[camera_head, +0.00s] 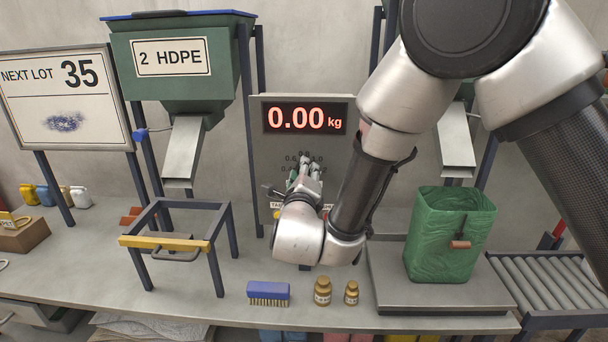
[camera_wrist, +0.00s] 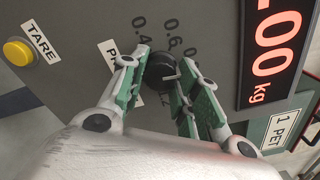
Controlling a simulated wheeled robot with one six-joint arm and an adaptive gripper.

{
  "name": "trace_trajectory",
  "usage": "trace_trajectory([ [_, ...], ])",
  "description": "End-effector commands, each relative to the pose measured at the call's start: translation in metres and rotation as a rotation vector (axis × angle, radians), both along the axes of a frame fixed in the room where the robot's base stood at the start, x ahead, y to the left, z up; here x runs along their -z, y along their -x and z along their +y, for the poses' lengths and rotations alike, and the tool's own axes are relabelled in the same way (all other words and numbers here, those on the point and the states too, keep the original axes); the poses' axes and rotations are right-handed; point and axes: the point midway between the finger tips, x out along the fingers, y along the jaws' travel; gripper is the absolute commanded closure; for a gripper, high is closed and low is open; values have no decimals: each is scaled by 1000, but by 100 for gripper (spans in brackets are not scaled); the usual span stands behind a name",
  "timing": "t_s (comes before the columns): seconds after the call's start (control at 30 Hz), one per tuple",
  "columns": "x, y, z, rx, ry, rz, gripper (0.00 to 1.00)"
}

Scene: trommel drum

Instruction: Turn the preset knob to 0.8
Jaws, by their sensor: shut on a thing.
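The preset knob (camera_wrist: 160,72) is a black round knob on the grey scale panel (camera_wrist: 100,20). In the wrist view it sits between the two green-padded fingers of my gripper (camera_wrist: 163,80), which are shut on it. Dial marks 0.4 and 0.6 show beside it; other marks are partly covered. I cannot tell clearly which mark the knob points to. In the head view my gripper (camera_head: 304,176) is at the panel below the display, and my arm hides much of the dial. The red display (camera_head: 306,118) reads 0.00 kg.
A yellow TARE button (camera_wrist: 18,51) is left of the knob in the wrist view. On the bench are a blue brush (camera_head: 268,290), two brown bottles (camera_head: 322,291) and a steel platform (camera_head: 440,300) with a green bin (camera_head: 450,235). A blue frame (camera_head: 180,242) stands left.

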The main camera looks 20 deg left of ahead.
Motion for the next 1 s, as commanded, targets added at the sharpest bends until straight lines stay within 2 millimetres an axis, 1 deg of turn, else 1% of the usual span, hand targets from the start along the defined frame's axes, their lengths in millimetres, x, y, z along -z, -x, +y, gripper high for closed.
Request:
trace_trajectory([
  [0.1, 0, 0, 0, -1, 55, -13, 93],
  [0.3, 0, 0, 1, -2, 114, -28, 93],
  [0.83, 0, 1, 1, -2, 134, -32, 93],
  [0.87, 0, 1, 1, -2, 134, -32, 63],
  [0.93, 0, 0, 1, -2, 134, -32, 51],
  [0.97, 0, 0, 1, -2, 134, -32, 47],
  [1.0, 0, 0, 0, -1, 134, -32, 47],
])
